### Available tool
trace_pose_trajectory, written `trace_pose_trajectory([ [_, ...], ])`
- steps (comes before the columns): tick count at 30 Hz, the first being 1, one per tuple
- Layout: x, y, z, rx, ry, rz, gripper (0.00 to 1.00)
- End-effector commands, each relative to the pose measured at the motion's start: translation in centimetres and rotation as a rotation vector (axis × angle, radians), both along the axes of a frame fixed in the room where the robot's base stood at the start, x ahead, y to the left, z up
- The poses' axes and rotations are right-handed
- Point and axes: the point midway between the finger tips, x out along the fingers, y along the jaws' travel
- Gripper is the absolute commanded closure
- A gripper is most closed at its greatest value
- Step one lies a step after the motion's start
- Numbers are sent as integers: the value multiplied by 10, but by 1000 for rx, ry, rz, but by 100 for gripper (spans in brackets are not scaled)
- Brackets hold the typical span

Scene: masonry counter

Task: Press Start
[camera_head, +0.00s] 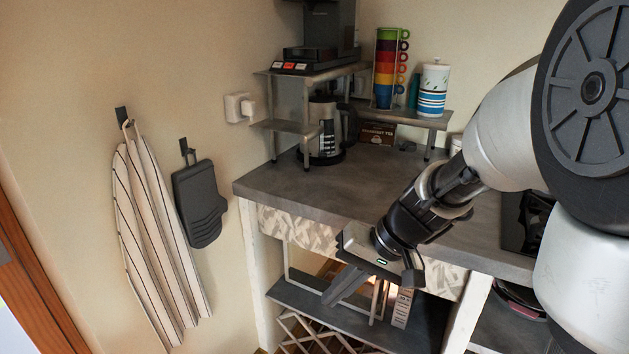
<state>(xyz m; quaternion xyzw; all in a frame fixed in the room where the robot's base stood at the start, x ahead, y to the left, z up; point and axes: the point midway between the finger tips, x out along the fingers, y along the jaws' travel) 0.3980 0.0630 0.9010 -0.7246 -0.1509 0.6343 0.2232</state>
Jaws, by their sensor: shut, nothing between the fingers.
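A dark coffee machine (325,30) stands on the upper level of a small metal rack at the back of the counter. Its top runs out of the frame. My gripper (336,292) hangs in front of the counter's front edge, below the counter top, and points down and to the left. It is shut and empty, well apart from the machine.
Stacked coloured mugs (386,68) and a striped canister (432,90) stand on a shelf to the right. The counter top (345,183) is clear in front. A striped towel (155,235) hangs on the left wall.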

Motion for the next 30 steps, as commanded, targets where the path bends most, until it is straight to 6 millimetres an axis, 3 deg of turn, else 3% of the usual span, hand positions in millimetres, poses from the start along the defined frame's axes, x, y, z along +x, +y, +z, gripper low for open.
trace_pose_trajectory([
  [9, 84, -11, -59, 365, 19, -195, 100],
  [14, 124, -33, -96, 523, -19, -349, 100],
  [18, 153, -61, -136, 636, -65, -513, 100],
  [24, 177, -113, -207, 745, -139, -793, 100],
  [30, 173, -165, -291, 779, -198, -1099, 100],
])
